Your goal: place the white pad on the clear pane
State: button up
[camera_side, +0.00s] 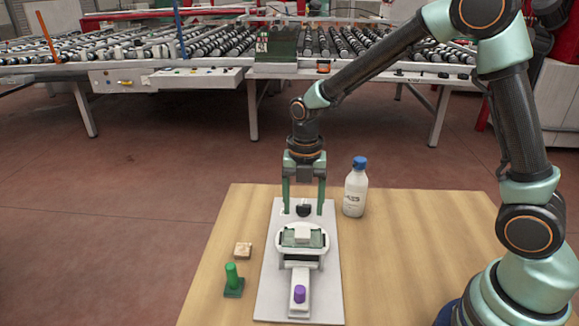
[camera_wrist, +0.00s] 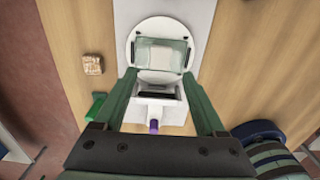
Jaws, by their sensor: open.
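The white pad (camera_side: 302,233) is a small pale block. It sits on the clear pane (camera_side: 317,240), roughly in the middle, inside a white oval holder (camera_side: 282,249). In the wrist view the pad (camera_wrist: 161,58) also shows within the outline of the pane (camera_wrist: 160,43). My gripper (camera_side: 303,212) is open and empty, pointing down beyond the holder, with its fingers apart from the pad. In the wrist view the gripper's fingers (camera_wrist: 160,76) spread on either side below the pane.
The holder stands on a white board (camera_side: 269,291) on a wooden table, with a purple knob (camera_side: 299,294) in front. A tan block (camera_side: 243,250) and a green-handled piece (camera_side: 233,280) lie left. A blue-capped bottle (camera_side: 355,189) stands right. A black knob (camera_side: 302,210) is between my fingers.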

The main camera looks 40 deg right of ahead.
jog(key=s+d+r+m+t, duration=0.2)
jog(key=s+r+m, duration=0.2)
jog(key=r+m, duration=0.7)
jog(key=s+d+r+m+t, duration=0.3)
jog(key=s+m, duration=0.4)
jog(key=m, duration=0.9)
jog(key=shift+s+r+t, duration=0.3)
jog(key=shift+s+r, duration=0.1)
jog(key=shift+r, duration=0.1)
